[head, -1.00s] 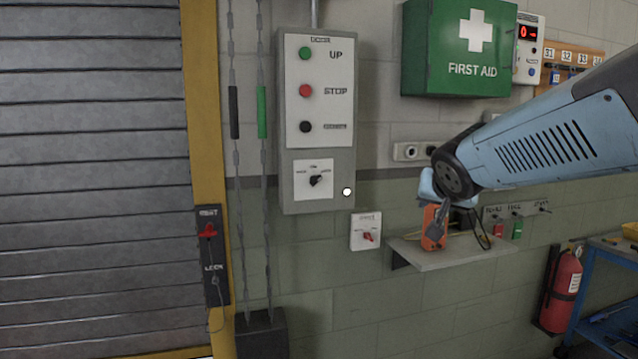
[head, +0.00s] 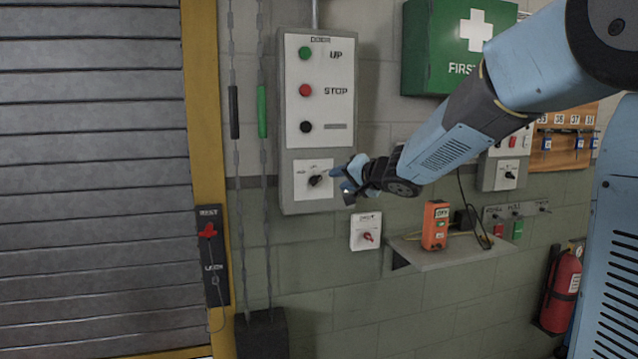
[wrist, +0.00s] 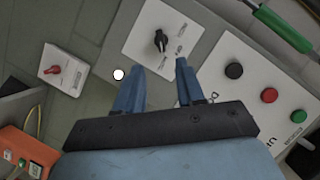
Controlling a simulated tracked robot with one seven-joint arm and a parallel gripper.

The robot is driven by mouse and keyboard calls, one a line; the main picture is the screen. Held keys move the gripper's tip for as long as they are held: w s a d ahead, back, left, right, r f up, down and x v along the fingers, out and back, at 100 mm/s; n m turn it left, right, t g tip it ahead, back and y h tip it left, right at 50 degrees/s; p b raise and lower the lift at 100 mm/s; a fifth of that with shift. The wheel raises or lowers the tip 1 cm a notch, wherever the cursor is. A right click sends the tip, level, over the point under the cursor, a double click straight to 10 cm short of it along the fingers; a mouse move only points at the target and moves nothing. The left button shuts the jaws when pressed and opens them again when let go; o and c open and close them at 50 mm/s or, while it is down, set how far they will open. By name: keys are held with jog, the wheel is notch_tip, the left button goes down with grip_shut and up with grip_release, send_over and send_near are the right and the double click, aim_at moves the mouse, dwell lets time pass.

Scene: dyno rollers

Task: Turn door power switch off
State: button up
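The grey door control panel (head: 318,222) is on the wall, with a black rotary knob (head: 316,180) on its lower white plate. The knob also shows in the wrist view (wrist: 160,40), just beyond the fingertips. Below and right of the panel is a small white box with a red rotary knob (head: 367,236), seen at left in the wrist view (wrist: 54,70). The switch lettering is too blurred to tell which is door power. My gripper (head: 346,181) is open and empty beside the panel's lower right edge. Its two blue fingers (wrist: 160,72) stand apart, touching neither knob as far as I can tell.
Above the black knob are green, red and black push buttons (head: 305,90). Chains (head: 248,170) hang left of the panel by the shutter (head: 95,180). A shelf (head: 445,256) with an orange box (head: 435,226) is at right. A first aid box (head: 430,50) hangs above.

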aim_at(317, 182)
jog(key=x, duration=1.1)
jog(key=shift+w+a, duration=0.1)
jog(key=shift+w, duration=0.1)
jog(key=shift+c, duration=0.2)
jog(key=shift+f, duration=0.1)
grip_shut()
jog(key=shift+s+a+n+h, duration=0.1)
jog(key=shift+n+h, duration=0.9)
jog(key=shift+n, duration=0.6)
jog(key=shift+a+n+h, duration=0.15)
jog(key=shift+n+h, duration=0.75)
jog(key=shift+n, duration=0.3)
jog(key=shift+f+n+h, duration=0.1)
jog(key=shift+n+h, duration=0.4)
jog(key=shift+n, duration=0.1)
